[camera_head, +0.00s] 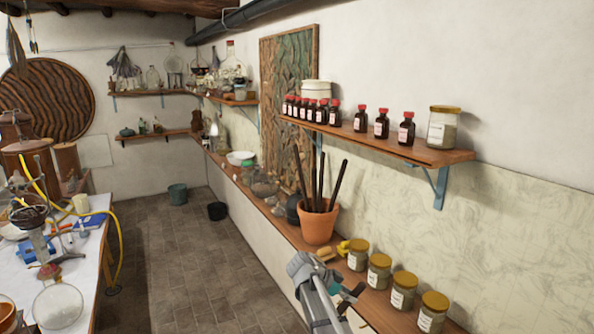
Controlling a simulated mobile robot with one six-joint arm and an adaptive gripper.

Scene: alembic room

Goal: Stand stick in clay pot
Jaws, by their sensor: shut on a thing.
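The clay pot (318,228) is an orange-brown pot on the long wooden shelf along the right wall. Several dark sticks (319,183) stand in it, leaning different ways, with one tilted right. My gripper (350,297) is low in the picture, nearer to me than the pot and below and right of it, at the shelf's front edge. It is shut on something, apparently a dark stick. Only a short dark part shows there, and I cannot clearly tell it from the fingers. My arm hides part of the shelf.
An upper shelf (400,146) with dark bottles overhangs.

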